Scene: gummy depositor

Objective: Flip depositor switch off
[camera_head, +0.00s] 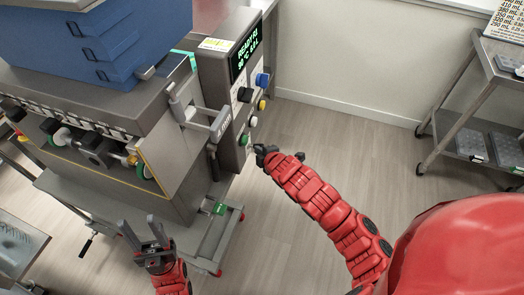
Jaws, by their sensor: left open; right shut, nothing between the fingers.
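The depositor (175,160) is a grey machine with blue hoppers on top. Its control panel (228,105) has a dark display (246,54) with green text starting "READY AT". Below the display are a black switch or knob (245,94), a blue knob (262,79), a yellow button (262,105), a whitish button (253,121) and a green button (244,140). I cannot tell which one is the power switch. My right gripper (259,150) is shut and empty, just right of the panel's lower end; contact cannot be told. My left gripper (142,229) is open and empty, below the depositor's front.
A metal handle (221,124) juts out left of the panel. The depositor stands on a wheeled cart (205,240). A grey shelf cart (465,95) with dark boxes stands at the right wall. A metal table (18,245) is at lower left. The floor between the carts is clear.

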